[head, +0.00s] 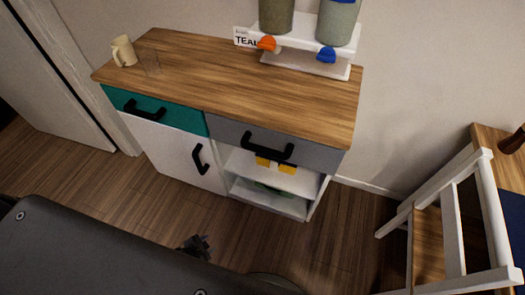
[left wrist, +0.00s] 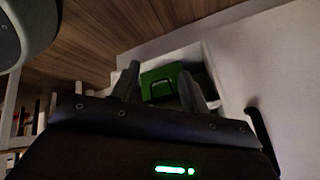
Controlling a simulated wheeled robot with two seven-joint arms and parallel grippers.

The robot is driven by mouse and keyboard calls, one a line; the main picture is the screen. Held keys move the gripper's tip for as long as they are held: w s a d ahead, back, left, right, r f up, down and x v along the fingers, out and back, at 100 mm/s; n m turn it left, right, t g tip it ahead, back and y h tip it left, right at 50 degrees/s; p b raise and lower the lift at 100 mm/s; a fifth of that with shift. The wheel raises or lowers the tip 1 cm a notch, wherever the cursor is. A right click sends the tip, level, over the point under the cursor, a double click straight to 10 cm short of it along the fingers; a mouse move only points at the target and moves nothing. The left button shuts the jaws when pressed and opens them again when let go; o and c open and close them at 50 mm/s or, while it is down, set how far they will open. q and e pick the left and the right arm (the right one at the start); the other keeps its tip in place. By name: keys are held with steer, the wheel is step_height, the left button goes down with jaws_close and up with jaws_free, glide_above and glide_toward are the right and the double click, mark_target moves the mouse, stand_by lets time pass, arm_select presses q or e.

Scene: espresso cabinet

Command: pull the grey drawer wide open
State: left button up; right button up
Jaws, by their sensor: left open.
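The grey drawer (head: 222,129) is at the upper right of the cabinet front, under the wooden top, and looks shut. Its black bar handle (head: 267,148) is in plain view in the head view. My left gripper (head: 197,246) is low in front of the cabinet, well below and apart from the handle. In the left wrist view the left gripper (left wrist: 160,82) has its two fingers spread with nothing held between them. The grey drawer cannot be made out in that view. My right gripper is not in view.
Left of the grey drawer are a teal drawer (head: 176,115) and a white door (head: 165,150). Below it is an open shelf (head: 280,178); a green box (left wrist: 160,82) lies beyond my left fingers. A white chair (head: 452,230) stands at right. A cup (head: 123,51) is on top.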

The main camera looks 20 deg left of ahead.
arm_select(q)
steer(key=w+r+m+t+h, duration=0.2)
steer(key=w+r+m+t, duration=0.15)
steer(key=w+r, duration=0.5)
steer(key=m+t+h+b, duration=0.2)
steer(key=m+h, duration=0.9)
steer(key=m, duration=0.7)
glide_toward(264, 151)
steer(key=f, duration=0.1)
steer(key=shift+n, duration=0.25)
steer(key=x, duration=1)
steer(key=shift+w+a, duration=0.1)
steer(key=shift+w, duration=0.25)
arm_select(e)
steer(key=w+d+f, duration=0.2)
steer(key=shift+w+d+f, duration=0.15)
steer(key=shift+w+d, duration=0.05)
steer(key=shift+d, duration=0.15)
arm_select(q)
steer(key=shift+c, duration=0.2)
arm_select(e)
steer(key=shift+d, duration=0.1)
arm_select(q)
jaws_close()
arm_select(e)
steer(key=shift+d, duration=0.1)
